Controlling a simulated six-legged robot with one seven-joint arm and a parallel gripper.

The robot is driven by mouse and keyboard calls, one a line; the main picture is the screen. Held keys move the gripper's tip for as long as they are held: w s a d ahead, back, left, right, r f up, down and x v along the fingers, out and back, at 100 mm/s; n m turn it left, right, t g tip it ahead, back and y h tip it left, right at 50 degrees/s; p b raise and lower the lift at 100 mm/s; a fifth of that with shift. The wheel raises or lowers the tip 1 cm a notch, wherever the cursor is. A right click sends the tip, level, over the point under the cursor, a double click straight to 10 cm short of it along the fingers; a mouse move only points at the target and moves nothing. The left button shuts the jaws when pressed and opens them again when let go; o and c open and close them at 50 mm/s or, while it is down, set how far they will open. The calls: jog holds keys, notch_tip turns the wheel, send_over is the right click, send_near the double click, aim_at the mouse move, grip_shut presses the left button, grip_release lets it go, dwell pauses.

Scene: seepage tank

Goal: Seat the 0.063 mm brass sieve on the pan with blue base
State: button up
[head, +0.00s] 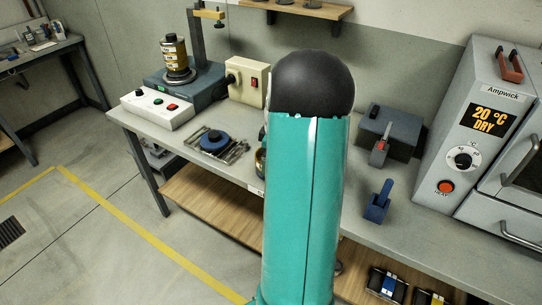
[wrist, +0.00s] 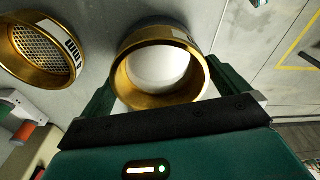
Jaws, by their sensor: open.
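In the wrist view, a brass ring-shaped vessel (wrist: 133,100) with a smooth pale inside and a white label on its far wall stands between the two fingers of my gripper (wrist: 161,76). The fingers are apart, one on each side of it; I cannot tell whether they touch it. A dark blue-grey band (wrist: 152,22) shows at its far edge. I cannot read the label or tell whether this is the sieve, the pan or both stacked. In the head view, my arm hides my gripper and most of a brass vessel (head: 260,162) on the bench.
A second brass sieve (wrist: 45,50) with visible mesh is close by at left. A shaker (head: 182,84) carries a brass stack (head: 176,56) at the back left. A tray with a blue disc (head: 213,140), a blue holder (head: 377,205) and an oven (head: 490,130) are on the bench.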

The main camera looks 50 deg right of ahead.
notch_tip(320, 180, up, 14)
jog(key=s, duration=0.1)
jog(key=shift+s+d+f, duration=0.15)
jog(key=shift+s+d, duration=0.15)
dwell(0.5)
jog(key=w+a+r+m+t+h, duration=0.1)
jog(key=w+a+r, duration=0.15)
jog(key=a, duration=0.85)
jog(key=w+a+r+h, duration=0.1)
jog(key=a+r, duration=0.3)
jog(key=a, duration=0.7)
jog(key=s+a+m+t, duration=0.1)
jog(key=s+a, duration=0.2)
jog(key=a, duration=0.3)
jog(key=s+a+f+m+t+y, duration=0.1)
jog(key=s+a, duration=0.2)
jog(key=a, duration=0.4)
jog(key=s+a+m+t, duration=0.1)
jog(key=s+a, duration=0.2)
jog(key=a, duration=0.4)
jog(key=shift+s+f, duration=0.25)
jog(key=shift+f, duration=0.15)
jog(key=shift+d, duration=0.1)
